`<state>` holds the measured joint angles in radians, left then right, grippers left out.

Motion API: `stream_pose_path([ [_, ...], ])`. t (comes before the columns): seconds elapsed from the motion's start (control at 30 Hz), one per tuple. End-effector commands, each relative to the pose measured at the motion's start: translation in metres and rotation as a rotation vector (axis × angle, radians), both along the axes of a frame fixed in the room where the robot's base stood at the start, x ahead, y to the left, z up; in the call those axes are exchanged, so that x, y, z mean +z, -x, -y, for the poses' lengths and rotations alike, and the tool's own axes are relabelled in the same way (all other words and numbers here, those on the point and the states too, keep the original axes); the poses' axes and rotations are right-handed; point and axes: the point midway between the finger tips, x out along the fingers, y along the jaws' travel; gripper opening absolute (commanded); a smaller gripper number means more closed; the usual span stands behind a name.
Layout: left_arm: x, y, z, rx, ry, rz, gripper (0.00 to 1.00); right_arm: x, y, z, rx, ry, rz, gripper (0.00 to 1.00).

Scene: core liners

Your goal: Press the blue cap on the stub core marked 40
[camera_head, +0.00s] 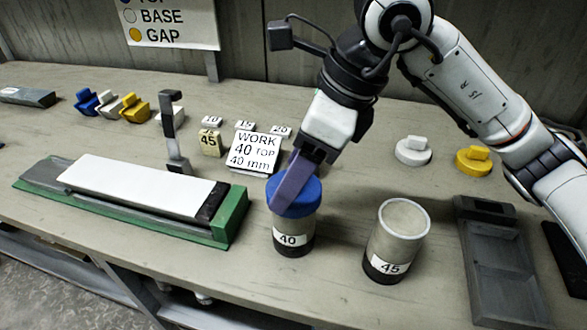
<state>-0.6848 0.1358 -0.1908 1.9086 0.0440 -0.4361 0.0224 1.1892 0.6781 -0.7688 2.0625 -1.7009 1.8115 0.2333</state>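The stub core marked 40 (291,240) stands upright on the bench, with a dark lower band and a white label. The blue cap (305,201) sits over its top and looks roughly level; whether it is fully seated I cannot tell. My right gripper (290,182) reaches down from above onto the cap. A flat purple slab-like part at its end overlaps the cap's top and near edge and hides the middle of the cap. I cannot tell whether the fingers are closed on the cap's grip. My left gripper is out of view.
An open core marked 45 (400,222) stands just right. A white cap (413,150) and yellow cap (474,161) lie behind it, a grey tray (497,262) at far right. A green-edged trough (232,216) lies left. The work card (254,150) stands behind the capped core.

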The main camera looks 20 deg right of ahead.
Motion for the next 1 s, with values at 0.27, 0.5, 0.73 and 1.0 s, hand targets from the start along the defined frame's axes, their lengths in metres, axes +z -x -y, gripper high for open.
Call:
stream_pose_path([
  [0.27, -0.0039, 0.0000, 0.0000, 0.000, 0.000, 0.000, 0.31, -0.0042, 0.0001, 0.0001, 0.000, 0.001, -0.001, 0.47],
  [0.5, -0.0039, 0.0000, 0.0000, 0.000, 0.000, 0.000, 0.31, -0.0045, 0.0002, 0.0001, 0.000, 0.000, -0.001, 0.71],
  [0.73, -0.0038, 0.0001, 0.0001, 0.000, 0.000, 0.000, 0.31, -0.0043, 0.0001, 0.0000, 0.000, 0.000, -0.001, 0.87],
  [1.0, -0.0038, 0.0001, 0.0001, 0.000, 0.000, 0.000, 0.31, -0.0041, 0.0000, -0.0001, 0.000, 0.000, 0.000, 1.00],
])
